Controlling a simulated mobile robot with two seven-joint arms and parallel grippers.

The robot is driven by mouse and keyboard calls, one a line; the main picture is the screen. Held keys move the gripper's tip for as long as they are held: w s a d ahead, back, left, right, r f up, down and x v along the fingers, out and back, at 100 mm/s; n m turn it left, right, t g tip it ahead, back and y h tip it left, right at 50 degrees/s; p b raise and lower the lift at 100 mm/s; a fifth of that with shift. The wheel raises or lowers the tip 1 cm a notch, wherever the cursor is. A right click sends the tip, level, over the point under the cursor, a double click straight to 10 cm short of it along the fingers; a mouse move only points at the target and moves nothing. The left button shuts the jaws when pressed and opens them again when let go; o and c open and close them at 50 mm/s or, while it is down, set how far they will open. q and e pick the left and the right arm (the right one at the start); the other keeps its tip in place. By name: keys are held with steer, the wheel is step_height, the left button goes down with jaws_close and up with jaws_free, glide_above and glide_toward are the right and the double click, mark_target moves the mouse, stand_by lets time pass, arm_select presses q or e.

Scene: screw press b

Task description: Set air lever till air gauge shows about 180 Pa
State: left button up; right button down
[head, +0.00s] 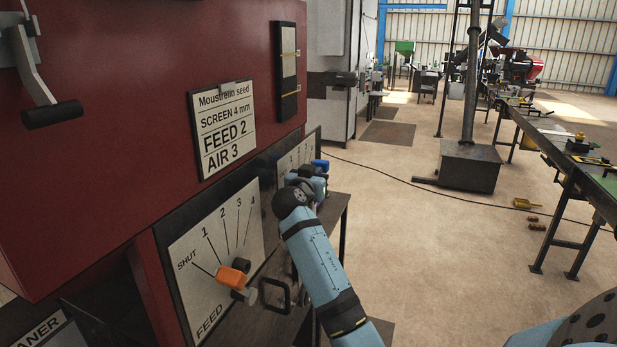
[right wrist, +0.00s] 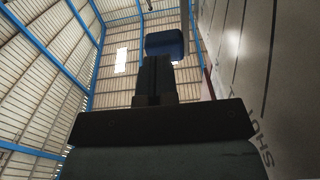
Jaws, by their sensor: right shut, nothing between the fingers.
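The air lever's blue knob (head: 320,164) sticks out beside a partly hidden white scale plate (head: 297,156) on the red machine. My right gripper (head: 315,173) is at this knob, its fingers mostly hidden by my own wrist. In the right wrist view the fingers (right wrist: 156,68) are shut and empty, with the blue knob (right wrist: 165,43) just beyond their tips. I cannot tell if they touch. The scale plate (right wrist: 275,60) with "SHUT" lettering is on the right there. A narrow black-framed strip (head: 288,72) with yellow marks may be the air gauge; no reading is legible. My left gripper is not in view.
A card (head: 223,128) reads "FEED 2, AIR 3". The orange feed lever (head: 234,276) stands by its numbered plate (head: 215,236), near my right forearm. A black handle (head: 273,294) is below. A crank (head: 45,95) is upper left. Open floor (head: 420,235) lies right.

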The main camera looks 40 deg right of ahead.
mark_target(322, 162)
steer(key=shift+w+d, duration=0.35)
steer(key=shift+d, duration=0.3)
steer(key=d, duration=0.1)
steer(key=w+d, duration=0.1)
steer(key=d+r, duration=0.1)
steer(key=shift+w+y, duration=0.3)
steer(key=shift+y, duration=0.1)
steer(key=shift+w+d+f+g+y, duration=0.2)
steer(key=shift+d+f+g+y, duration=0.1)
steer(key=shift+d+g, duration=0.1)
steer(key=shift+s, duration=0.1)
